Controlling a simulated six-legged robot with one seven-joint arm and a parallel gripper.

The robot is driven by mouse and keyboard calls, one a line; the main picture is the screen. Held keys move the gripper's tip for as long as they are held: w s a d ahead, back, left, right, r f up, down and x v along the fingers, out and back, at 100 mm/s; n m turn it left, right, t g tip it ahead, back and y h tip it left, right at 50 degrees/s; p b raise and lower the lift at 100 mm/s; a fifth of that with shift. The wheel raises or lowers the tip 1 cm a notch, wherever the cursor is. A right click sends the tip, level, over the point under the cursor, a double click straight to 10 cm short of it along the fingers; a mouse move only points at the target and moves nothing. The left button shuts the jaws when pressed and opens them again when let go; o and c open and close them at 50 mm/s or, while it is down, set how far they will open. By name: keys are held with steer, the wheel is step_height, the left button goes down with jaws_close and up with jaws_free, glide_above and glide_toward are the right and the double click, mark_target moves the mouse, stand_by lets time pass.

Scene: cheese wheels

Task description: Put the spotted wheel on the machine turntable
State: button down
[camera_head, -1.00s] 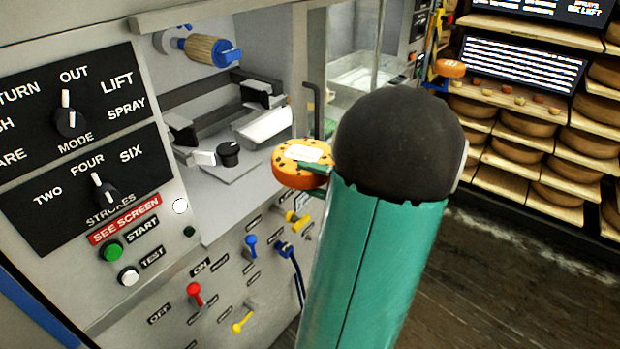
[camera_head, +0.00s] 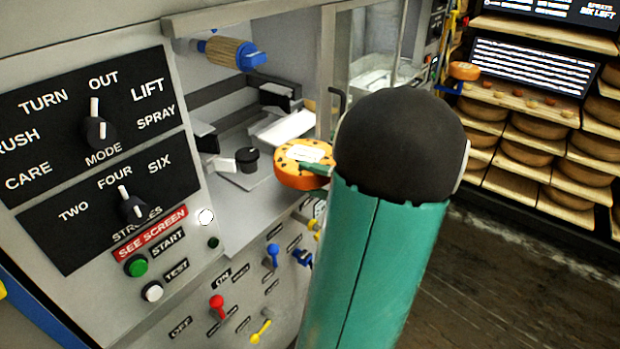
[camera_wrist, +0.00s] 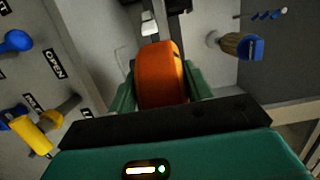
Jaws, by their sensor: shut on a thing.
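The spotted wheel (camera_head: 297,178) is orange with dark spots and a white label on top. In the head view it is level, at the front opening of the machine, left of my arm's dark joint. In the wrist view the orange wheel (camera_wrist: 160,72) stands between the two green fingers of my gripper (camera_wrist: 160,88), which are shut on its sides. In the head view one green finger (camera_head: 316,168) shows at the wheel; the rest of the gripper is hidden behind my arm. The machine (camera_head: 230,210) has a grey bay with a black knob (camera_head: 246,158). I cannot make out the turntable clearly.
A control panel with a mode dial (camera_head: 97,133) and stroke dial (camera_head: 132,205) is on the left. A brush with a wooden body (camera_head: 228,51) hangs above the bay. Coloured levers (camera_head: 217,304) project from the machine's front. Shelves of cheese wheels (camera_head: 540,150) stand at the right.

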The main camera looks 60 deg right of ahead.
mark_target(299, 173)
steer(key=shift+w+a, duration=0.1)
steer(key=shift+w, duration=0.35)
steer(key=shift+w+d, duration=0.25)
steer(key=shift+w, duration=1.05)
steer(key=shift+w+d+f, duration=0.3)
steer(key=shift+w+f, duration=0.05)
steer(key=shift+w, duration=2.45)
steer(key=shift+w+d+f, duration=0.3)
steer(key=shift+w+f, duration=0.1)
steer(key=shift+w, duration=2.35)
steer(key=shift+w+d+f, duration=0.3)
steer(key=shift+w+f, duration=0.05)
steer(key=shift+w, duration=2.45)
steer(key=shift+f, duration=0.3)
